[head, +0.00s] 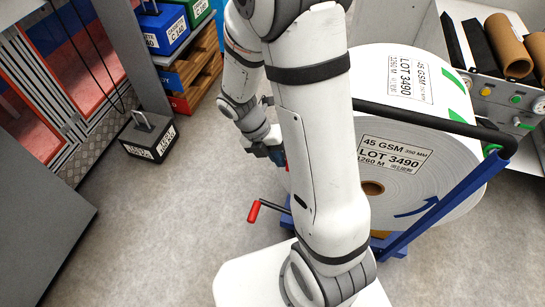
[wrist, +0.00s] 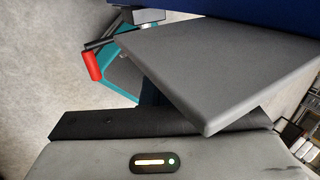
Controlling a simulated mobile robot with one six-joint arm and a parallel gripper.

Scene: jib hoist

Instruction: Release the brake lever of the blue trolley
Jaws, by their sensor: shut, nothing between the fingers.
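The blue trolley (head: 432,207) carries a large white paper roll (head: 400,150) labelled LOT 3490. Its brake lever (head: 254,211), a black arm with a red grip, sticks out low on the trolley's left side. The lever also shows at the upper left of the wrist view (wrist: 92,65), beside a teal part. My gripper (head: 277,155) is shut and empty, above the lever and apart from it, close to the roll's left side. My arm hides part of the roll and the trolley. A grey slab fills the middle of the wrist view; I cannot tell what it is.
A dark weight block (head: 148,136) with a handle stands on the floor at left. Shelves with blue and green blocks (head: 163,29) stand behind it. A bench with brown tubes (head: 508,47) is at upper right. The grey floor left of the lever is clear.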

